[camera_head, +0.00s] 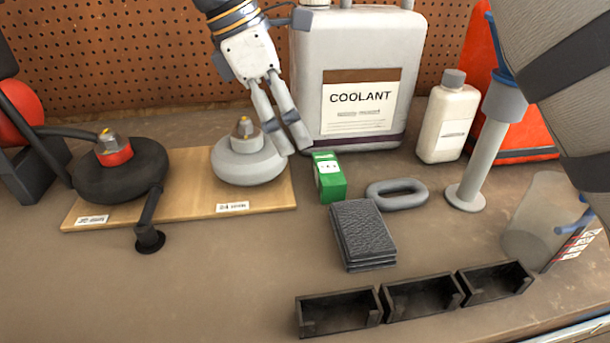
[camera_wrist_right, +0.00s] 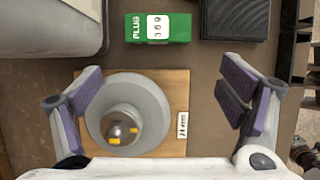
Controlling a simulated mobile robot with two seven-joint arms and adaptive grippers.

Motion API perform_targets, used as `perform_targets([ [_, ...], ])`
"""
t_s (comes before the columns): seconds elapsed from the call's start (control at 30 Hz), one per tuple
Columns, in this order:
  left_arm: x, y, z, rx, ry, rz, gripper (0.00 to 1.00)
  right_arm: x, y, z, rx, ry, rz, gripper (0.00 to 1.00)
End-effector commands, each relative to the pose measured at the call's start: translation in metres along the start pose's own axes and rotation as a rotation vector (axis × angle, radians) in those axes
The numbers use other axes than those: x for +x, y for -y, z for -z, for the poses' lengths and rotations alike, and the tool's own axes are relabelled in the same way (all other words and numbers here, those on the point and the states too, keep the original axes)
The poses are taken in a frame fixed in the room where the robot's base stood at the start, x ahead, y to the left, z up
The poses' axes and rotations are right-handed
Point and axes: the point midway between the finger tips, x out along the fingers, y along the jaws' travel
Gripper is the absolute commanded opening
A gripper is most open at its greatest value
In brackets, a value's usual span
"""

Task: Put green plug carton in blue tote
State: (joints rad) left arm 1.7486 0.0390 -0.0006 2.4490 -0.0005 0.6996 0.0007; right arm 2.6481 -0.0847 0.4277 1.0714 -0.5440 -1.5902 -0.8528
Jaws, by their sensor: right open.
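The green plug carton (camera_head: 329,177) stands on the bench, just right of the wooden board and in front of the coolant jug. In the right wrist view the carton (camera_wrist_right: 158,27) lies beyond the fingertips, near the top edge, with its white label showing. My right gripper (camera_head: 293,143) is open and empty, left of the carton and above the round grey weight (camera_head: 247,163). In the right wrist view the weight (camera_wrist_right: 127,112) shows between the spread fingers. No blue tote can be made out. My left gripper is out of view.
The coolant jug (camera_head: 358,75) stands close behind the carton. A grey ring (camera_head: 397,194) and dark pads (camera_head: 363,235) lie beside it. Black bins (camera_head: 338,312) line the front. A white bottle (camera_head: 447,118) and pale post (camera_head: 486,150) stand right. Bare bench lies front left.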

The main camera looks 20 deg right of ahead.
Motion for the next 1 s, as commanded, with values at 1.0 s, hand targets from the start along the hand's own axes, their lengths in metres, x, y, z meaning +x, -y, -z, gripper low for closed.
perform_targets([
  [1.0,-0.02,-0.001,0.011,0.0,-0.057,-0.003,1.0,0.115,-0.003,-0.014,-0.005,-0.001,-0.003,0.62],
])
